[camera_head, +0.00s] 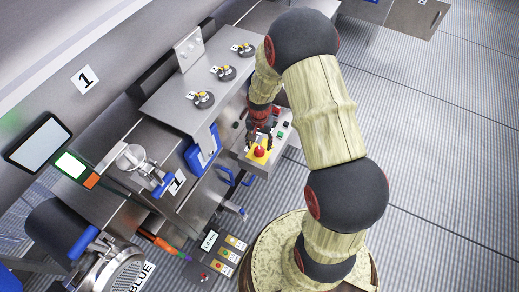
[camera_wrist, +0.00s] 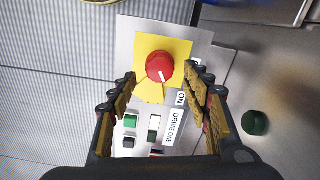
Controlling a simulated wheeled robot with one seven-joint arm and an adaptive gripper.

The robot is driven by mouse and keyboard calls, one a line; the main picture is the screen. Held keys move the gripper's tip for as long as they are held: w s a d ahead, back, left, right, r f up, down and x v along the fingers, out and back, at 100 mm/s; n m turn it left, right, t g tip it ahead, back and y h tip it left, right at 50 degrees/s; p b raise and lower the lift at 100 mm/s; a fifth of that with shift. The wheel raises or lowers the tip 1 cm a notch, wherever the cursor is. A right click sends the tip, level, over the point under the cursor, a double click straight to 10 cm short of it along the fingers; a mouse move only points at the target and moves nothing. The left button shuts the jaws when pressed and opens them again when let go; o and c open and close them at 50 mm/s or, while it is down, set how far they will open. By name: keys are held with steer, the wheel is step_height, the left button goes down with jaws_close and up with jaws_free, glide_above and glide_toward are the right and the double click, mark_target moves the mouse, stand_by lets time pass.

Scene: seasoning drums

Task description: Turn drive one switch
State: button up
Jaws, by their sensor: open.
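The drive one switch is a red round knob (camera_wrist: 160,66) with a white pointer mark, on a yellow plate (camera_wrist: 178,47) fixed to a grey control box. A label beside it reads "ON" and "DRIVE ONE" (camera_wrist: 173,127). In the head view the red knob (camera_head: 260,151) sits on top of the box, just below my gripper (camera_head: 260,138). In the wrist view my gripper (camera_wrist: 160,88) is open, with one finger on each side of the area just below the knob.
A green button (camera_wrist: 130,121) and dark switches sit on the box below the knob. A dark green knob (camera_wrist: 255,123) is at the right. A steel bench with several yellow-topped dials (camera_head: 204,99) stands left of the arm. Open ribbed floor (camera_head: 440,130) lies to the right.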

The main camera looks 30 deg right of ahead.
mark_target(260, 149)
step_height(260, 149, down, 4)
steer(key=shift+f+b, duration=0.1)
steer(key=shift+b, duration=0.45)
steer(key=shift+c, duration=0.8)
jaws_close()
